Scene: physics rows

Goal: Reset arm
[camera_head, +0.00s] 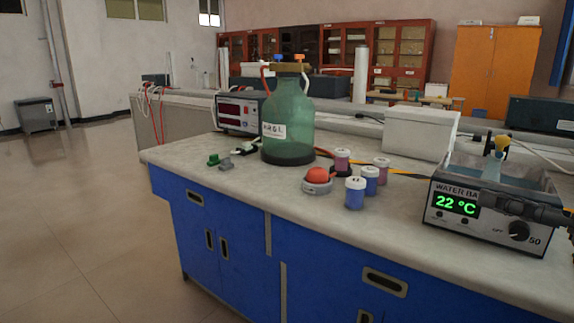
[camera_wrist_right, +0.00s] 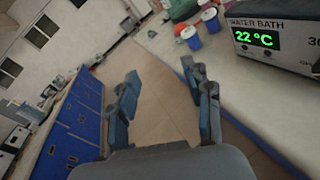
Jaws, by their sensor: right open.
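My right gripper (camera_head: 497,203) comes in from the right edge in the head view, in front of the water bath (camera_head: 465,222). In the right wrist view the right gripper (camera_wrist_right: 163,98) has its two dark fingers spread wide apart with nothing between them. Floor and the bench's front edge show behind the fingers. The water bath (camera_wrist_right: 270,40) reads 22 °C and stands at the upper right there, apart from the fingers. My left gripper shows in neither view.
The bench top (camera_head: 400,215) holds a large green bottle (camera_head: 288,118), a red-topped round item (camera_head: 317,180), several small capped jars (camera_head: 355,193), a white box (camera_head: 420,133) and a power supply (camera_head: 239,113). The floor (camera_head: 80,220) at left is clear.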

